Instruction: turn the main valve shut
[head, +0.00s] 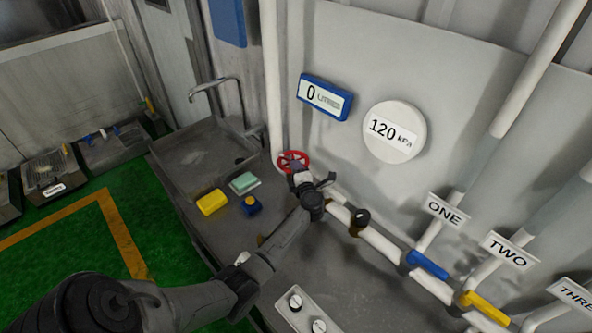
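The red valve handwheel (290,157) is on the pipework at the foot of the white vertical pipe, by the back wall. My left gripper (299,177) is right at the near side of the wheel and overlaps its lower edge in the picture. Its fingertips are small and partly hidden, so I cannot tell whether they grip the rim or are open. A round gauge (394,132) on the wall reads 120 kPa. A blue-framed display (324,97) reads 0 litres. My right gripper is not in view.
A pipe runs right along the wall to branches labelled ONE (445,210), TWO (509,250) and THREE, with a blue lever (428,265) and a yellow lever (485,307). A sink (205,158), yellow sponge (211,202), green block (244,183) and blue item (251,207) lie left of my arm.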

